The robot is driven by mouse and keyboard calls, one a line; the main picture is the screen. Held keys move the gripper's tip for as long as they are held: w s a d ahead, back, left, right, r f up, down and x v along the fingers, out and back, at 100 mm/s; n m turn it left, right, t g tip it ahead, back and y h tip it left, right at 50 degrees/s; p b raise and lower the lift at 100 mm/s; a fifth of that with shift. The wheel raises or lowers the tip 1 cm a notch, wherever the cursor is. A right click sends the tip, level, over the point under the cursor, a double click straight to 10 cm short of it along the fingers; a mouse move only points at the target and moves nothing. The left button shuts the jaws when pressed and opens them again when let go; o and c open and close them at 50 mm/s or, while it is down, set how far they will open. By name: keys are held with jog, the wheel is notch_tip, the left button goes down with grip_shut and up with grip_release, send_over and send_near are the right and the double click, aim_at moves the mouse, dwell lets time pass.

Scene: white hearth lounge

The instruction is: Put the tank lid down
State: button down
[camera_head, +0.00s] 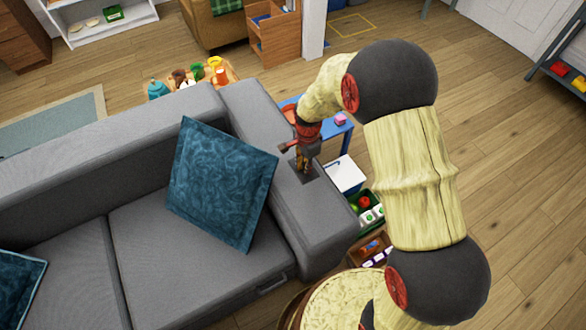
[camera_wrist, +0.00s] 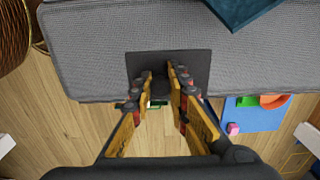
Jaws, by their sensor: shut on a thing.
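The tank lid (camera_wrist: 196,62) is a flat dark grey square in the wrist view, lying flat over the grey sofa arm. In the head view, the lid (camera_head: 308,177) shows as a dark patch on the top of the arm, below my gripper (camera_head: 302,160). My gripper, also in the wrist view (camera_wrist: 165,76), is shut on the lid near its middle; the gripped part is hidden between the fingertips. Part of the lid overhangs the arm's edge in the wrist view. I cannot tell whether it touches the sofa arm. No tank is clearly identifiable.
The grey sofa (camera_head: 190,240) carries a teal cushion (camera_head: 220,183) beside the arm. Past the arm are a blue table (camera_head: 343,132), a white box-like thing (camera_head: 344,174) and a green crate (camera_head: 353,200) of small items.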

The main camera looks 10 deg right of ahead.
jog(key=b, duration=0.2)
send_over(294, 174)
jog(key=f, duration=0.6)
jog(key=shift+d+f, duration=0.15)
jog(key=shift+d, duration=0.05)
notch_tip(294, 174, down, 3)
jog(key=shift+w+f+b, duration=0.1)
jog(key=shift+f+b, duration=0.1)
jog(key=shift+b, duration=0.9)
jog(key=shift+a+r, duration=0.1)
jog(key=c, duration=1.7)
grip_release()
